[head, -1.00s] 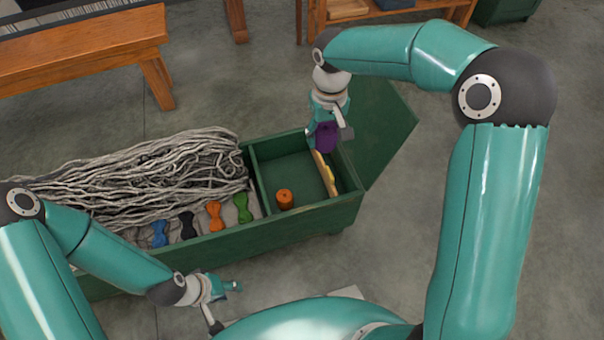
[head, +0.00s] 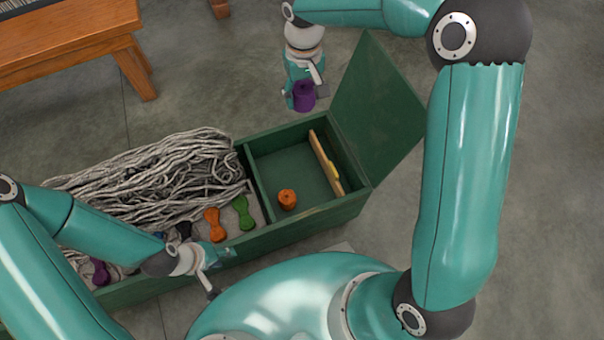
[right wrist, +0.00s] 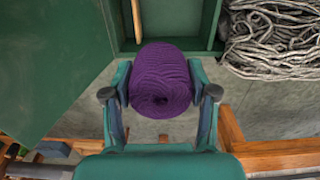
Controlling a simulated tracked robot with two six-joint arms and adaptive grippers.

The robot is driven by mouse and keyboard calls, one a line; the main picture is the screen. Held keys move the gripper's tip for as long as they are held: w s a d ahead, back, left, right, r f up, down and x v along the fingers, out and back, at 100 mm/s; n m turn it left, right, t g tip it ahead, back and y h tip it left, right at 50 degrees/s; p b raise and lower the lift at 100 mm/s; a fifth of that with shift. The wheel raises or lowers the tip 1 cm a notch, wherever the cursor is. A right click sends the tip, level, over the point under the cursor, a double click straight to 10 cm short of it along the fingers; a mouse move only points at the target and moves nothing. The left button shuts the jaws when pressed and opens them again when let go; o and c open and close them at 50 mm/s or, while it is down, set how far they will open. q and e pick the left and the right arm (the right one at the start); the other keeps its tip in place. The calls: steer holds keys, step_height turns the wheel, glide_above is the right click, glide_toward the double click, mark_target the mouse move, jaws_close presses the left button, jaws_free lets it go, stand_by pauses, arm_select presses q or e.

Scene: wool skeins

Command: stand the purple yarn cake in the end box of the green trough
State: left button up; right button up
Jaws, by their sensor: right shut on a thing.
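The purple yarn cake (head: 304,96) is held in my right gripper (head: 302,90), just beyond the far wall of the green trough (head: 300,222). In the right wrist view the purple yarn cake (right wrist: 161,82) sits between both fingers, its wound end with a centre hole facing the camera. The end box (head: 290,172) of the trough is at its right end, with its lid swung open. An orange yarn cake (head: 287,199) stands in its near left corner. My left gripper (head: 222,256) is near the trough's front wall; its finger opening is unclear.
A wooden slat (head: 325,163) with a yellow part stands in the end box's right side. The green lid (head: 375,105) rises at the right end. Grey wool skeins (head: 150,175) and small coloured twists, including a green one (head: 243,212), fill the long compartment. The end box's middle is clear.

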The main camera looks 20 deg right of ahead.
steer(key=shift+d, duration=0.1)
steer(key=shift+s+d+r, duration=0.1)
steer(key=shift+d, duration=0.1)
steer(key=w+a+f+n+b, duration=0.1)
steer(key=w+a+f+n, duration=0.1)
steer(key=a+f+n, duration=0.45)
steer(key=w+a+f+n+b, duration=0.1)
steer(key=w+a+f+n, duration=0.15)
steer(key=f, duration=0.75)
steer(key=n+b, duration=0.1)
steer(key=b, duration=0.4)
glide_above(277, 172)
step_height(277, 172, down, 16)
steer(key=shift+s, duration=0.1)
steer(key=shift+f+b, duration=0.45)
steer(key=shift+f, duration=1.85)
steer(key=shift+f, duration=0.2)
steer(key=o, duration=1.2)
steer(key=shift+r, duration=0.1)
steer(key=shift+c, duration=0.2)
